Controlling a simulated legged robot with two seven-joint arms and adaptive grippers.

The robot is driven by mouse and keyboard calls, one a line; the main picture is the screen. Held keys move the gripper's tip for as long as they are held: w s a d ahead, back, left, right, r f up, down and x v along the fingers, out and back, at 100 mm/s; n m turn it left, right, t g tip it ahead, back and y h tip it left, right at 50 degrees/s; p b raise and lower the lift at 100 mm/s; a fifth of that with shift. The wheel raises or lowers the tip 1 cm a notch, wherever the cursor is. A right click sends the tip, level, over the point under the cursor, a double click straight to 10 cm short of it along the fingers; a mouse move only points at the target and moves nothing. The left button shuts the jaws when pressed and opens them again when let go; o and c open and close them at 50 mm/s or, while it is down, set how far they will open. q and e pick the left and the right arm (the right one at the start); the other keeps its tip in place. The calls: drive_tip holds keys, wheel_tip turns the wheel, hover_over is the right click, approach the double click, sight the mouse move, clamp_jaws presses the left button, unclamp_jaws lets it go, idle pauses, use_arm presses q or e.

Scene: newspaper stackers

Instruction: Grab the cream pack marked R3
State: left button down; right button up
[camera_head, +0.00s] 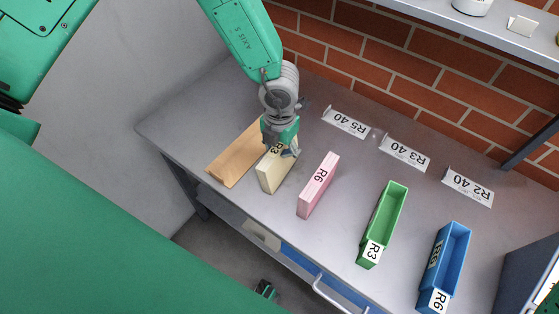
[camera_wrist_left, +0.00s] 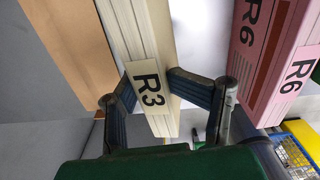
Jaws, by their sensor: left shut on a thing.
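The cream pack (camera_head: 269,178) marked R3 stands upright on the grey table, between a wooden board and a pink pack. My left gripper (camera_head: 280,150) comes down over its far part and is shut on it. In the left wrist view, the cream pack (camera_wrist_left: 138,35) with its R3 label runs between the two dark ribbed fingers (camera_wrist_left: 150,93), which press on its sides. I cannot tell whether the pack's base is still touching the table.
The pink R6 pack (camera_head: 318,185) stands close on the right, the wooden board (camera_head: 236,154) on the left. A green R3 bin (camera_head: 399,193) and blue R6 bin (camera_head: 463,232) are farther right. Folded label cards (camera_head: 405,153) line the back by the brick wall (camera_head: 380,60).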

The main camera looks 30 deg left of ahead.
use_arm(q)
drive_tip(key=shift+s+d, duration=0.1)
drive_tip(key=shift+d, duration=0.45)
wheel_tip(320, 180, up, 3)
drive_tip(key=d, duration=0.1)
wheel_tip(320, 180, up, 6)
hover_over(286, 170)
drive_tip(key=a, duration=0.1)
drive_tip(key=shift+a+r, duration=0.1)
drive_tip(key=shift+a, duration=0.1)
drive_tip(key=shift+a+r, duration=0.15)
drive_tip(key=shift+r, duration=0.2)
drive_tip(key=shift+d+r, duration=0.15)
drive_tip(key=shift+d, duration=0.7)
use_arm(e)
drive_tip(key=shift+d+f, duration=0.2)
drive_tip(key=shift+d, duration=0.3)
drive_tip(key=shift+d+f, duration=0.2)
drive_tip(key=shift+d, duration=0.3)
